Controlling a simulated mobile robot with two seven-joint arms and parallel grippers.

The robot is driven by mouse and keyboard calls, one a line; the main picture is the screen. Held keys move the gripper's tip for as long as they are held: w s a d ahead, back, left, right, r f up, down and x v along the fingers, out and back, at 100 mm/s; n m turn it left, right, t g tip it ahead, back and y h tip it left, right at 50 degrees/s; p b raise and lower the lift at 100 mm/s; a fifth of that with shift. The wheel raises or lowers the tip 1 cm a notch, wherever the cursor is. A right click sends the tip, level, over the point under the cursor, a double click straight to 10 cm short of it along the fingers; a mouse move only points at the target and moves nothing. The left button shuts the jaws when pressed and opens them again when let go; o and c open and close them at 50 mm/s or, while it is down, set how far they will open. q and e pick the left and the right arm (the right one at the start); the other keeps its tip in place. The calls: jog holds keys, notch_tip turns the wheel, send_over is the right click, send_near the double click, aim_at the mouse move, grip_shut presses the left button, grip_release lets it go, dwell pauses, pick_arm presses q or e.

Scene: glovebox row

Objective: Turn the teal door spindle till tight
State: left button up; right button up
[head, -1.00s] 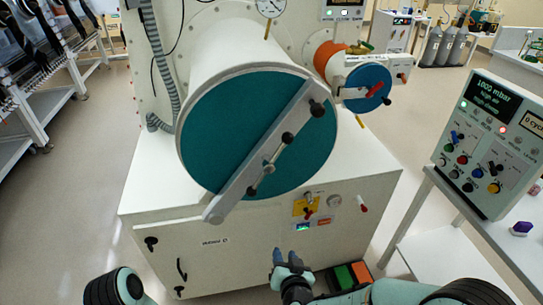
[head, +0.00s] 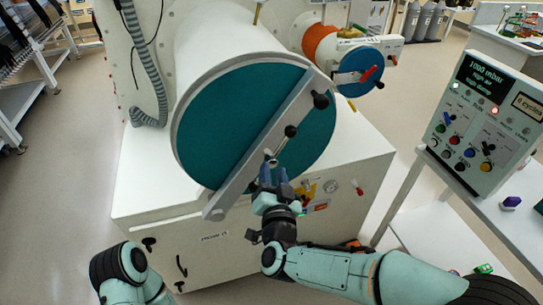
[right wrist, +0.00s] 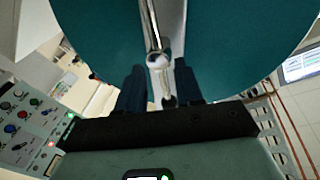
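The large teal door (head: 225,125) closes the end of a white cylinder. A grey crossbar (head: 238,180) runs diagonally across it. The spindle (head: 272,158) sits mid-bar; its thin handle reaches up to a black ball (head: 290,131). The handle's lower end is hidden by my right gripper in the head view. My right gripper (head: 272,172) is in front of the spindle, just below its centre. In the right wrist view, the shiny spindle rod (right wrist: 153,30) comes between the two open fingers (right wrist: 160,88), with gaps either side. My left gripper is out of view.
A smaller blue door (head: 357,88) with a red handle is at the upper right. The control box (head: 485,120) stands on a white table at right. The white cabinet (head: 130,185) lies under the cylinder. Floor is clear at left.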

aim_at(272, 162)
jog(key=w+p, duration=0.1)
jog(key=w, duration=0.4)
jog(key=shift+w+a, duration=0.1)
jog(key=shift+a, duration=0.1)
grip_shut()
